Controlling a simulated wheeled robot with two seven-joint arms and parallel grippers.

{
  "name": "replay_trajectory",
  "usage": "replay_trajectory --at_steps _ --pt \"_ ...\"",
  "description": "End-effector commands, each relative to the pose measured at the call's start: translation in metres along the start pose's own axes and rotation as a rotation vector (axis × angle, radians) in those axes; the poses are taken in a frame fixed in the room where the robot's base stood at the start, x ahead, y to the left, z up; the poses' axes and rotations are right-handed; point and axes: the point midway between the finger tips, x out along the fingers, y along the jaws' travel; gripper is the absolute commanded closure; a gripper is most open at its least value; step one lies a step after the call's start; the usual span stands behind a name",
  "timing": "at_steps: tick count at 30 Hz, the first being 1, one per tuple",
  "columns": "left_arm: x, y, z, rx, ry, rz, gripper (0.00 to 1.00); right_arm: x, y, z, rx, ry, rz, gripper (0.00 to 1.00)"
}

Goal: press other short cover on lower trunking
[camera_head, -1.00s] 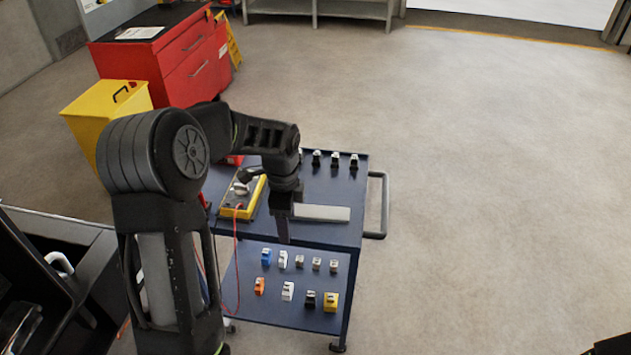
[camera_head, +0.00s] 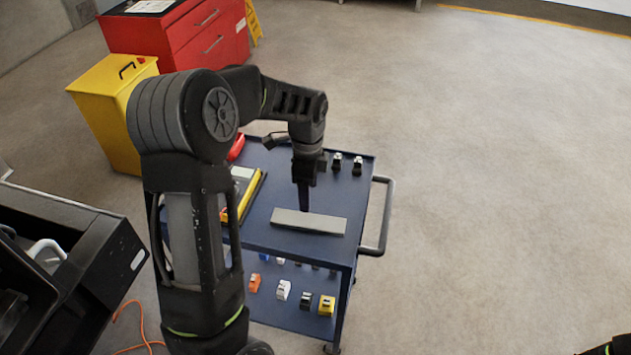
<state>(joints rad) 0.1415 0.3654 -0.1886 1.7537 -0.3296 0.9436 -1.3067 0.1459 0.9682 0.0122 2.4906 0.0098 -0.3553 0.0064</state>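A short grey cover (camera_head: 309,221) lies flat on the top shelf of the blue cart (camera_head: 262,232), near its front edge. My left gripper (camera_head: 304,208) points down at the cover's back edge, with its tip at or just above it. I cannot tell whether they touch. The fingers look like one narrow dark shape, so their opening does not show. The lower trunking is not recognisable in this view. Only a dark bit of my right arm (camera_head: 612,346) shows at the bottom right corner, and its gripper is out of view.
A yellow multimeter (camera_head: 250,196) lies left of the cover, partly behind my arm. Small black parts (camera_head: 347,163) stand at the cart's back. Several coloured parts (camera_head: 283,290) sit on the lower shelf. A yellow bin (camera_head: 108,108) and red cabinet (camera_head: 185,35) stand behind. Floor at right is clear.

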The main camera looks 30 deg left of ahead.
Motion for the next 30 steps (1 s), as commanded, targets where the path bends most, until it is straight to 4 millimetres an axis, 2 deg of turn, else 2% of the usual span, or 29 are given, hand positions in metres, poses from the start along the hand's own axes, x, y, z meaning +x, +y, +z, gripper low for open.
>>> replay_trajectory --at_steps 8,14,30 --pt "0.001 0.000 0.000 0.000 0.000 0.000 0.36 0.001 0.000 0.000 0.000 -0.001 0.000 0.61" --pt "0.010 0.000 0.000 0.000 0.000 0.001 0.36 0.007 0.002 -0.001 -0.001 0.001 -0.002 0.61" --pt "0.075 0.000 0.000 0.000 -0.001 0.001 0.36 0.047 0.013 -0.006 -0.011 0.013 -0.015 0.61"
